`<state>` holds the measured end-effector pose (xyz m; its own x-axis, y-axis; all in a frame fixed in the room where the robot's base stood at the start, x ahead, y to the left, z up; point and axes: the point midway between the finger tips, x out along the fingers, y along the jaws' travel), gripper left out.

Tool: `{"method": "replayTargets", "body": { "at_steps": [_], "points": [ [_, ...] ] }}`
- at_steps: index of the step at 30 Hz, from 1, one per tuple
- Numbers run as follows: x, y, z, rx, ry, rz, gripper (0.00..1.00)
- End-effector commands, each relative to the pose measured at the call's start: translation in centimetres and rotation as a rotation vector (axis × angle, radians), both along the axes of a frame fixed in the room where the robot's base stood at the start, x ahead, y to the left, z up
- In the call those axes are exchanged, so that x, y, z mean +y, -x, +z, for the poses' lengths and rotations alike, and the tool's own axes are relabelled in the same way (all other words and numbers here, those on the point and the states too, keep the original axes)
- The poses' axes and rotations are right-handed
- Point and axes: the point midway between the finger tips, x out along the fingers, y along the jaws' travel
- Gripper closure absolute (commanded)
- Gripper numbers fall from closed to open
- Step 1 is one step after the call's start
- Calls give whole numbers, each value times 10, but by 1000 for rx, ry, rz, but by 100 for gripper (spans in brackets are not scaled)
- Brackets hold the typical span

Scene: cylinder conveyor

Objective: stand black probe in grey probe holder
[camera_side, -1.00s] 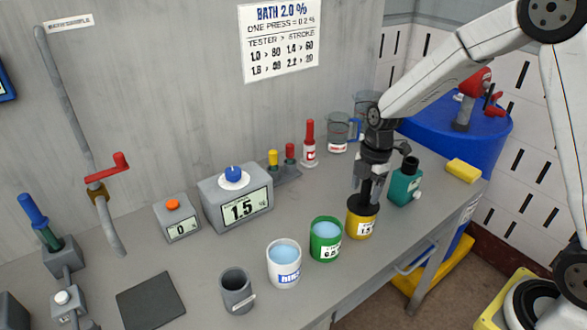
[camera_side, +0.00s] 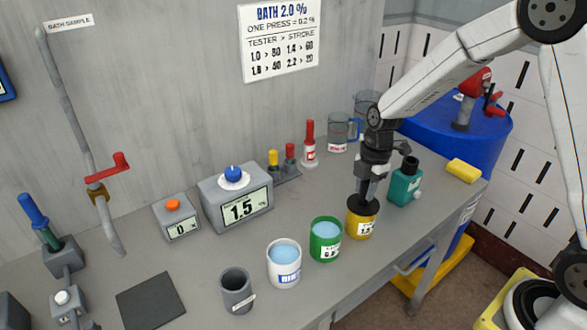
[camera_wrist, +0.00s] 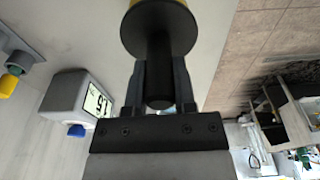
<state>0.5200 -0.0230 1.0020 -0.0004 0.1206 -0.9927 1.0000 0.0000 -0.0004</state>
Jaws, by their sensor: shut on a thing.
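The black probe shows as a wide black disc with a handle (camera_wrist: 160,75) above it. Its disc (camera_side: 362,205) sits over the mouth of the yellow cup (camera_side: 359,226); any part inside the cup is hidden. My gripper (camera_side: 367,187) is straight above the cup, shut on the probe's handle. In the wrist view, my gripper's fingers (camera_wrist: 161,85) lie on either side of the black handle. The grey probe holder (camera_side: 237,293), an open upright cup with a small label, stands empty at the bench's front.
A green cup (camera_side: 326,246) and a white cup (camera_side: 284,271), both with blue liquid, stand between the yellow cup and the holder. A teal bottle (camera_side: 403,187) is close on the right. The meter (camera_side: 238,204) behind reads 1.5.

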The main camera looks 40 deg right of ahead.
Motion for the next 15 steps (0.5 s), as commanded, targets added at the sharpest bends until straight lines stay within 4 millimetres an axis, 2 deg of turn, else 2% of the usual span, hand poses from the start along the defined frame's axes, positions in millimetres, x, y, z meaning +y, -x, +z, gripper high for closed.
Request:
{"method": "replayTargets", "body": {
  "at_steps": [15],
  "points": [
    [0,-1,17,-2,0,0,100]
  ]
}}
